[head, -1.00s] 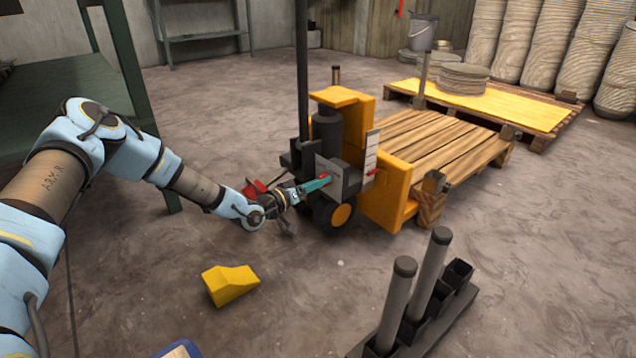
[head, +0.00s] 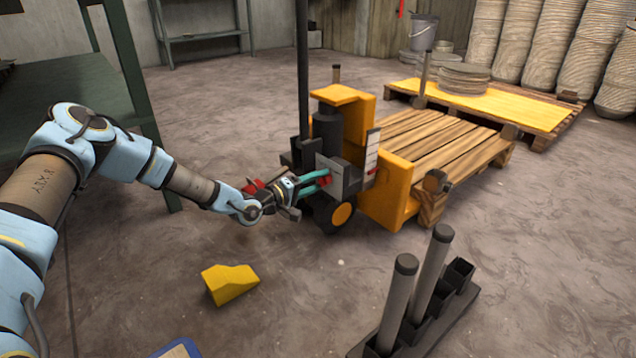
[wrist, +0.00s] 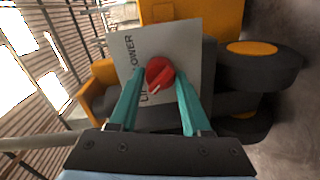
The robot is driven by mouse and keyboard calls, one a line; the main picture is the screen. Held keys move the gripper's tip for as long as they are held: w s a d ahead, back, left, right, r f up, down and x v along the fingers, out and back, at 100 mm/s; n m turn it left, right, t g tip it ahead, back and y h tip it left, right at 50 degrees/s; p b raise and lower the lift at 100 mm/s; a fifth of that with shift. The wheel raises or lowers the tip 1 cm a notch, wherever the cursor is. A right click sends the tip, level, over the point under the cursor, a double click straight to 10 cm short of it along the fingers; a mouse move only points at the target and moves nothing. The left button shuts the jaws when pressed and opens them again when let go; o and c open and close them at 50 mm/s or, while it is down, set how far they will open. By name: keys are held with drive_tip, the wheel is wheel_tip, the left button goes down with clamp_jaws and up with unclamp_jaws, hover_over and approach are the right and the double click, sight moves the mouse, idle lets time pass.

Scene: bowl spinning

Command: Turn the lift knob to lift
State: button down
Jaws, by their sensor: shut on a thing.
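The lift knob (wrist: 160,72) is red with a pale pointer line. It sits on a pale label plate (wrist: 190,40) where "LOWER" and the start of a word beginning "LI" can be read; the rest is covered. My gripper (wrist: 159,80) is shut on the knob, one teal finger on each side of it. The pointer line slants toward the lower left in the wrist view. In the head view my gripper (head: 325,178) reaches the control box on the near side of the orange lift truck (head: 390,195), and the fingers largely hide the knob.
The truck stands at a wooden pallet (head: 430,140). A yellow wedge (head: 230,283) lies on the floor in front, and a dark rack with grey posts (head: 425,320) stands at the lower right. A dark green table (head: 70,100) is at left.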

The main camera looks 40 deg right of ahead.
idle(0.4)
drive_tip(key=shift+c, duration=1.8)
unclamp_jaws()
drive_tip(key=a+p, duration=0.4)
drive_tip(key=a, duration=0.6)
drive_tip(key=shift+w+a+r, duration=0.3)
drive_tip(key=shift+a+r, duration=0.05)
drive_tip(key=shift+a, duration=0.05)
